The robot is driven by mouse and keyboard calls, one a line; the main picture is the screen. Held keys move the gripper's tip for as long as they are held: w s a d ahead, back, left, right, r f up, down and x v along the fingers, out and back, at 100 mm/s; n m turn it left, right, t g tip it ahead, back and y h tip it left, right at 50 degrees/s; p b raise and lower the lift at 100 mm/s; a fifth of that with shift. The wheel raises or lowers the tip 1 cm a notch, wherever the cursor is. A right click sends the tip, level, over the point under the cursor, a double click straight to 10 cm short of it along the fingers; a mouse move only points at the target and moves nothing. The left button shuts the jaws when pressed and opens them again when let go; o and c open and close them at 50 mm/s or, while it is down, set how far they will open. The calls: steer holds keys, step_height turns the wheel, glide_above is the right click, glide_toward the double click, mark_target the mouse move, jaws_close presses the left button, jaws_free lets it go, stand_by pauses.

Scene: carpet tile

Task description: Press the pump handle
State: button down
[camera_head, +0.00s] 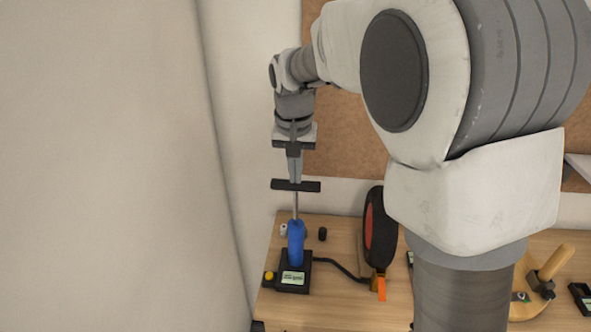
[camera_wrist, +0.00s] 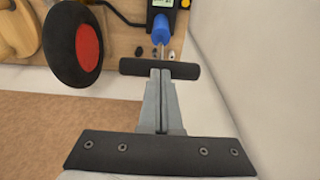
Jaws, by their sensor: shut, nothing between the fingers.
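The pump has a blue cylinder (camera_head: 296,243) standing upright on a black base with a display (camera_head: 293,278). A thin metal rod (camera_head: 295,206) rises from the cylinder to a black bar handle (camera_head: 296,186), so the handle is raised. My gripper (camera_head: 295,180) points down with its shut fingertips right at the handle's middle; I cannot tell if they touch it. In the wrist view the shut fingers (camera_wrist: 160,75) end at the black handle (camera_wrist: 184,70), with the blue cylinder (camera_wrist: 161,28) beyond it. The fingers hold nothing.
A black hose (camera_head: 340,268) runs from the pump to a black wheel with a red hub (camera_head: 379,230). Small caps (camera_head: 322,234) lie near the cylinder. A wooden-handled tool (camera_head: 545,270) lies at the right. A wall stands close on the left.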

mark_target(296, 217)
steer(key=f+b, duration=0.3)
steer(key=f, duration=0.3)
steer(key=f+b, duration=0.3)
steer(key=f, duration=0.2)
steer(key=shift+s+f, duration=0.2)
steer(key=shift+f, duration=0.15)
steer(key=shift+r+p, duration=0.3)
steer(key=shift+p, duration=0.1)
step_height(296, 217, up, 14)
steer(key=s+p, duration=0.1)
steer(key=p, duration=0.2)
steer(key=shift+s+a, duration=0.25)
steer(key=shift+s, duration=0.15)
stand_by(0.8)
